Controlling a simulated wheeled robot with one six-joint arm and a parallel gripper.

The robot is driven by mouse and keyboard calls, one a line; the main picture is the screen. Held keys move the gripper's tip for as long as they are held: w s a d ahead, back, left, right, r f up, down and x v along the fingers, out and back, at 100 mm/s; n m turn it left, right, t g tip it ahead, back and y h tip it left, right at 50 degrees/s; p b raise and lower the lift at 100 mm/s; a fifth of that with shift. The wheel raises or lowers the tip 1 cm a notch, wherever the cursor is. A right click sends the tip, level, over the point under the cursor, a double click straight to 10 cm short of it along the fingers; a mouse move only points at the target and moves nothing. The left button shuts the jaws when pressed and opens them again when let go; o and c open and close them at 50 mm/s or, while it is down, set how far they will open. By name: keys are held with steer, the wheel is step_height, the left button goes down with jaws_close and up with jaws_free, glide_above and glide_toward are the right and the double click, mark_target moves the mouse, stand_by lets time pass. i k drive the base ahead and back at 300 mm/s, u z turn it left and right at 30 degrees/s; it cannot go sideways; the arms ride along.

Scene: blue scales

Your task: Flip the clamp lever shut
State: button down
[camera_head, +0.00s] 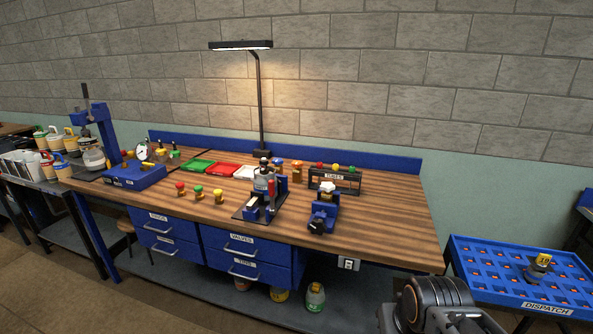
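A clamp fixture stands on a dark base plate (244,214) near the middle of the wooden bench. It has blue blocks (253,203), and a valve-like piece with a pale body (262,183) appears to sit in it. A red-handled lever (271,194) stands about upright at its right side. The fixture is too small in view to tell how the clamp's jaw sits. Part of my arm shows at the bottom right, in front of the bench and well away from the lever. My gripper's fingers do not show.
A blue vise (323,214) stands right of the fixture, near the bench's front edge. Small coloured valves (199,193) stand to its left. A blue dispatch tray (478,283) is at the right.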

mark_target(272, 210)
steer(key=u, duration=0.15)
steer(key=i, duration=0.75)
steer(key=u, duration=0.85)
steer(key=i, duration=0.6)
steer(key=u, duration=0.6)
